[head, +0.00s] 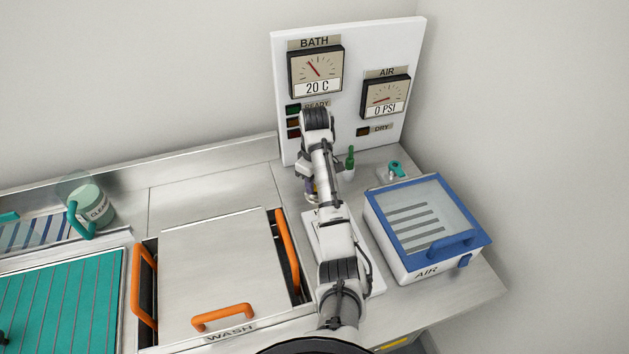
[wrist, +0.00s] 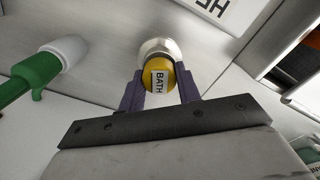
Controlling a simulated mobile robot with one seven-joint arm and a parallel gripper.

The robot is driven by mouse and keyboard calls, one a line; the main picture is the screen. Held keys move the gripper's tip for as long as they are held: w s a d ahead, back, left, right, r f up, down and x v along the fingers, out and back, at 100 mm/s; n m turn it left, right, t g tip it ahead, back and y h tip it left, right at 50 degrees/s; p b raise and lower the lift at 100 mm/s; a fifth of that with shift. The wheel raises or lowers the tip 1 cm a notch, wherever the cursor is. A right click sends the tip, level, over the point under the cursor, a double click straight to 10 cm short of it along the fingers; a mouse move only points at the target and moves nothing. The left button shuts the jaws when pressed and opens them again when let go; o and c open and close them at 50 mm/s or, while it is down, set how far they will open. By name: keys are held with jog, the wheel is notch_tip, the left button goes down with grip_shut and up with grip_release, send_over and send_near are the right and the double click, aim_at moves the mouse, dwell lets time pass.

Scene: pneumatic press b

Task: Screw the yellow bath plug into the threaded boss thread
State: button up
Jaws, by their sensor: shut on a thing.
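In the wrist view, the yellow bath plug (wrist: 158,80), with a label reading BATH, sits between the two purple fingers of my gripper (wrist: 160,92), which is shut on it. A pale metallic round boss (wrist: 157,47) shows just behind the plug, close against it. I cannot tell how far the plug sits in the boss thread. In the head view, my gripper (head: 312,192) is low on the counter behind the white plate, mostly hidden by my arm. The plug is hardly visible there.
The WASH tank (head: 215,260) with orange handles is left, the blue-rimmed AIR box (head: 400,255) right. The gauge panel (head: 345,60) rises behind.

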jog(key=shift+m, duration=0.3)
jog(key=shift+m, duration=0.7)
jog(key=shift+m, duration=0.9)
jog(key=shift+w+m, duration=0.1)
jog(key=shift+m, duration=0.7)
jog(key=shift+m, duration=0.9)
